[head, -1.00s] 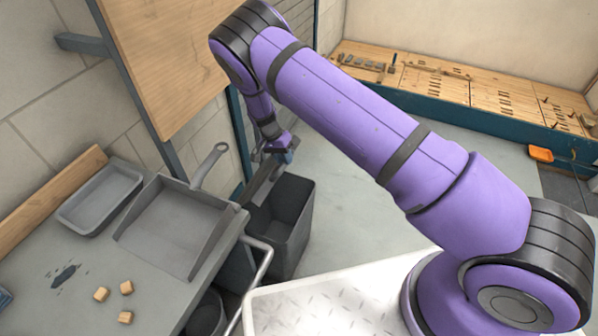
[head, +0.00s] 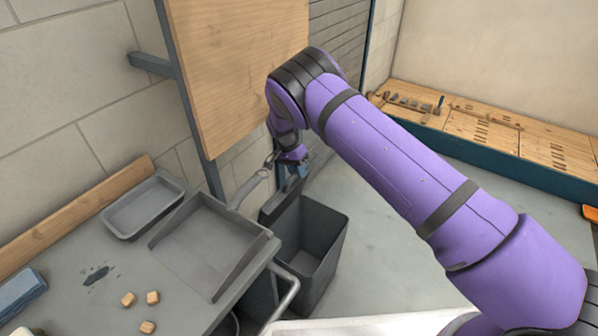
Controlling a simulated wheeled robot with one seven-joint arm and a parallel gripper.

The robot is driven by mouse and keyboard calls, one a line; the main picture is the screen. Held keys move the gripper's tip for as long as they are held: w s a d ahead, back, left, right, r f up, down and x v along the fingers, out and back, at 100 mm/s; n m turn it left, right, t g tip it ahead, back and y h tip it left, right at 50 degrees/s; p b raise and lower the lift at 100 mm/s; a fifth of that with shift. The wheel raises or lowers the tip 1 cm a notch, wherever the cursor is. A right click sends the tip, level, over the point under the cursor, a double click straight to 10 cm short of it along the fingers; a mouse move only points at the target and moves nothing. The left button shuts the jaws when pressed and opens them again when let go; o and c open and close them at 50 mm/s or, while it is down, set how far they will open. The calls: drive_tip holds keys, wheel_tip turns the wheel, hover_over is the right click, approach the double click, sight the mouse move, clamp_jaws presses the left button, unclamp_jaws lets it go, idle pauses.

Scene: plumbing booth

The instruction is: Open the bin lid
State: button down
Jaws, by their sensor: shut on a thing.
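The dark grey bin (head: 325,258) stands on the floor just beyond the right end of the grey bench. Its top is open and I see down into its empty-looking inside. The bin lid (head: 276,206) is raised, tilted up along the bin's far left rim. My gripper (head: 297,174) is at the lid's upper edge and is shut on it. The fingers are small and partly hidden by my wrist, so the exact contact is hard to see.
A dustpan (head: 208,245) lies on the bench (head: 75,300), its handle pointing toward my wrist. A grey tray (head: 145,205), several wooden cubes (head: 128,299) and a blue block are also there. A wooden board (head: 240,70) hangs close left of my arm. Floor right of the bin is clear.

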drive_tip(key=shift+s+a+f, duration=0.2)
drive_tip(key=shift+s+f, duration=0.05)
drive_tip(key=shift+f, duration=0.1)
drive_tip(key=c, duration=1.1)
unclamp_jaws()
drive_tip(key=shift+o, duration=0.7)
drive_tip(key=shift+w, duration=0.1)
drive_tip(key=shift+r, duration=0.1)
drive_tip(key=shift+w+d, duration=0.1)
drive_tip(key=shift+r, duration=0.15)
